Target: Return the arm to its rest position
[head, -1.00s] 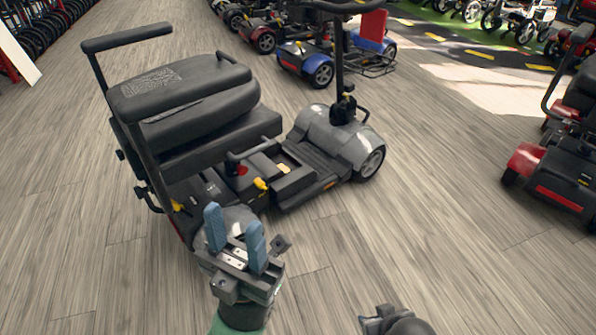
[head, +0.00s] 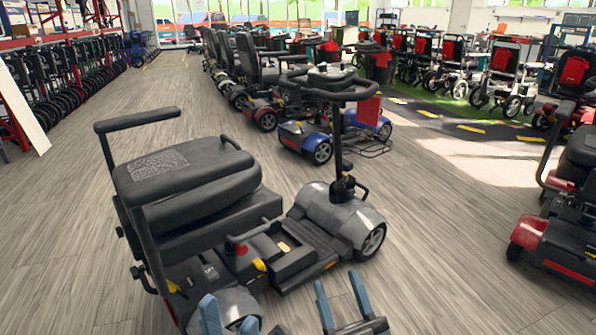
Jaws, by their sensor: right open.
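My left gripper (head: 228,318) shows at the bottom edge of the head view, in front of the grey scooter's rear. Its two blue fingers stand apart with nothing visible between them. My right gripper (head: 342,296) is at the bottom, right of the left one. Its blue fingers point up and are spread wide, with nothing between them. Most of both arms is below the picture, so their full pose is hidden.
A grey mobility scooter (head: 335,222) with a folded black seat (head: 190,172) stands close in front. A red scooter (head: 530,234) is at the right edge. More scooters line the back. Wooden floor (head: 440,210) is clear between the grey and red scooters.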

